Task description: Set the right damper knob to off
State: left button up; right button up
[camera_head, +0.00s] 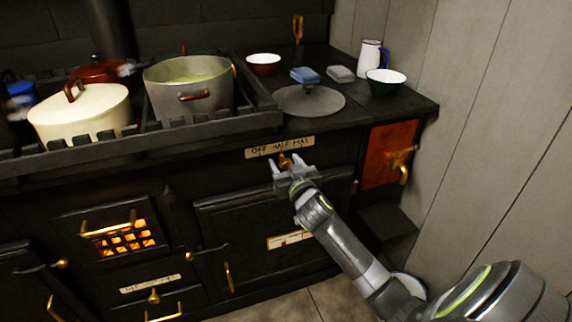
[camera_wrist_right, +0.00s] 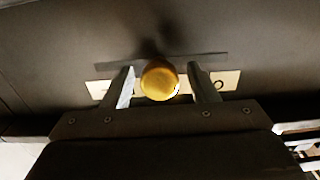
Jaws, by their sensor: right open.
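The right damper knob (camera_head: 285,160) is a small brass knob on the black stove front, just under a cream label plate (camera_head: 279,147) that reads OFF HALF MAX. My right gripper (camera_head: 291,166) is at the knob, with its fingers pointing at the stove front. In the right wrist view the round brass knob (camera_wrist_right: 160,80) sits between the two open fingers (camera_wrist_right: 164,86), with a gap on each side. The label behind it (camera_wrist_right: 230,82) is mostly covered by the knob and fingers. Which mark the knob points to cannot be told. My left gripper is not in view.
Above, the stove top holds a grey pot (camera_head: 190,100), a cream lidded pot (camera_head: 80,112) behind a rail (camera_head: 150,140), and a round plate (camera_head: 308,101). A red panel with a brass handle (camera_head: 388,153) is to the right. An oven door (camera_head: 270,235) lies below.

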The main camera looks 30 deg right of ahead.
aim_at(258, 161)
grip_shut()
jog(key=shift+w+a, duration=0.1)
jog(key=shift+a, duration=0.2)
jog(key=a, duration=0.2)
jog(key=w+a, duration=0.1)
jog(key=a, duration=0.2)
jog(key=shift+w+a, duration=0.15)
jog(key=shift+a, duration=0.1)
jog(key=shift+c, duration=1.1)
grip_release()
jog(key=shift+o, duration=1.1)
jog(key=shift+a, duration=0.2)
